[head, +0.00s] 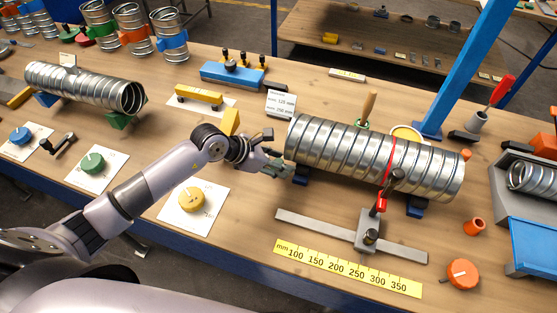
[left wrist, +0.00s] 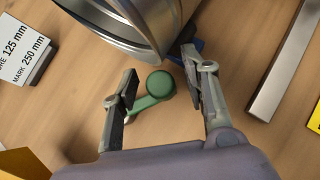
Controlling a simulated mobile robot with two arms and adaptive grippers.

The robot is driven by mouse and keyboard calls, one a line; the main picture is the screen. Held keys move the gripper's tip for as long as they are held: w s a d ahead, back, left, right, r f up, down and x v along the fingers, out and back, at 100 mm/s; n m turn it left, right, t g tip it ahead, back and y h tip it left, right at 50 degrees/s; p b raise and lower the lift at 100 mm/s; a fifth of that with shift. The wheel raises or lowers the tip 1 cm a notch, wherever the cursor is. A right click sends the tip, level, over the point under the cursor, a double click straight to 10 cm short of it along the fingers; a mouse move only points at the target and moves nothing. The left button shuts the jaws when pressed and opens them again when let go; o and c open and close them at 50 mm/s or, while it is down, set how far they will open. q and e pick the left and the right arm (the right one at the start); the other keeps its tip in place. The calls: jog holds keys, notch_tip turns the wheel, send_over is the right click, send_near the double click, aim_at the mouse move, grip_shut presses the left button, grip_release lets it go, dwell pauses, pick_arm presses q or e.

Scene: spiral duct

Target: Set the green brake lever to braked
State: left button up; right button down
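The green brake lever (left wrist: 158,86) shows in the left wrist view, with a round green end and an arm running down-left to a small pale tip. It lies just in front of the near end of the large spiral duct (head: 375,158). My left gripper (left wrist: 160,62) is open, with one finger on each side of the lever and visible gaps between. In the head view my left gripper (head: 283,165) is at the duct's left end, and it mostly hides the lever there. My right gripper is not in view.
A white mark card (head: 281,103) stands behind my left gripper. A clamp on a grey rail (head: 300,222) and a yellow ruler (head: 345,269) lie in front of the duct. Round yellow (head: 190,198) and green (head: 92,162) knobs sit on white plates to the left.

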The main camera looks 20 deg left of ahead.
pick_arm(q)
grip_shut()
dwell(0.3)
dwell(0.4)
